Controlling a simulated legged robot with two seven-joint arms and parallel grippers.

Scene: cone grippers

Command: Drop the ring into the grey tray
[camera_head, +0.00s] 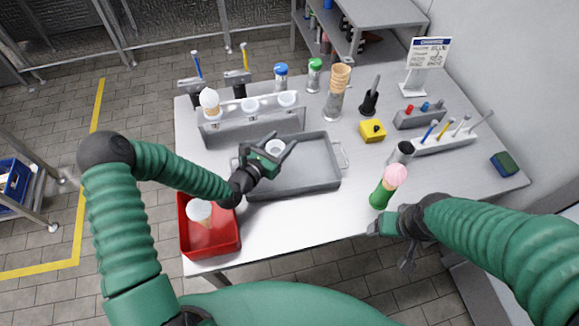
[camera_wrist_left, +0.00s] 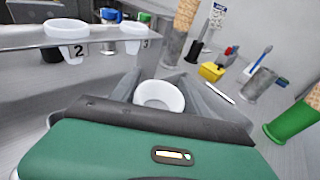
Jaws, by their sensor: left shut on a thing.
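The white ring (camera_head: 275,147) is between the fingers of my left gripper (camera_head: 270,150), which is shut on it. The ring also shows in the left wrist view (camera_wrist_left: 160,96), between the two grey fingers. In the head view the gripper and ring appear over the back left part of the grey tray (camera_head: 312,186), a shallow rectangular tray with side handles. The exact height above its floor is hard to tell. My right gripper (camera_head: 390,246) is at the front edge of the table, with its fingers apart and nothing seen between them.
A grey holder (camera_head: 250,132) with white rings and an ice cream cone stands behind the tray. A red bin (camera_head: 208,242) with a cone is at front left. A green cup (camera_head: 381,196) with pink ice cream stands near my right gripper. A yellow block (camera_head: 372,131) sits right of the tray.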

